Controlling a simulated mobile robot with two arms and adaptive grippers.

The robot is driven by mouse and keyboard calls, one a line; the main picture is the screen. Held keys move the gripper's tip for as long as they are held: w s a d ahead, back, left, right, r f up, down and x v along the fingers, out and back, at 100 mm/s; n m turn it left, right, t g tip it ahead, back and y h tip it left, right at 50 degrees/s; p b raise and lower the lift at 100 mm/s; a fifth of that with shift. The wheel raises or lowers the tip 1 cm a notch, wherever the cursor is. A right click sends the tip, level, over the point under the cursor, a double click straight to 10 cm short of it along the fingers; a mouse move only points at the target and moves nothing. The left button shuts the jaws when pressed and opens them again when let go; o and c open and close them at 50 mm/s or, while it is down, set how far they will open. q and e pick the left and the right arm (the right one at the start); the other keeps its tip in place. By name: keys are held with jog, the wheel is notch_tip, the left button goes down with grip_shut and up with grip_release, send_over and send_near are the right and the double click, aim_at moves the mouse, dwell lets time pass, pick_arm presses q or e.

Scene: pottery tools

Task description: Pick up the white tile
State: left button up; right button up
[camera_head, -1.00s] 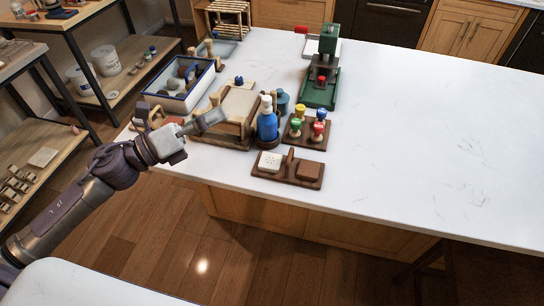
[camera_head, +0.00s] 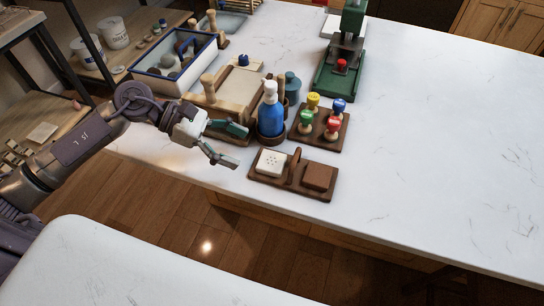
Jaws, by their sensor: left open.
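The white tile (camera_head: 270,162) is a small square with dark dots on its face. It lies on the left part of a dark wooden tray (camera_head: 292,189) near the front edge of the white counter. A brown square tile (camera_head: 318,177) lies on the right part, with an upright wooden divider (camera_head: 294,164) between them. My left gripper (camera_head: 240,147) is open and empty, just left of the white tile and apart from it, with its fingers spread toward the right. My right gripper is not in view.
A blue bottle (camera_head: 270,112) stands right behind the white tile. Several coloured-knob stamps (camera_head: 333,124) stand on a wooden board behind the brown tile. A wooden box (camera_head: 238,90) and a blue-rimmed tray (camera_head: 160,83) lie farther left. A green press (camera_head: 340,75) stands behind. The counter's right side is clear.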

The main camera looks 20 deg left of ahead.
aim_at(269, 160)
pick_arm(q)
jog(key=shift+p+x, duration=0.4)
jog(key=shift+x, duration=0.65)
jog(key=p+x, duration=0.1)
jog(key=x, duration=0.2)
jog(key=shift+w+d+f+p, duration=0.1)
jog(key=shift+w+d+p, duration=0.2)
jog(key=shift+p, duration=0.1)
jog(key=shift+d+f, duration=0.2)
jog(key=shift+d, duration=0.05)
jog(key=shift+f, duration=0.15)
jog(key=c, duration=0.8)
jog(key=shift+c, duration=0.8)
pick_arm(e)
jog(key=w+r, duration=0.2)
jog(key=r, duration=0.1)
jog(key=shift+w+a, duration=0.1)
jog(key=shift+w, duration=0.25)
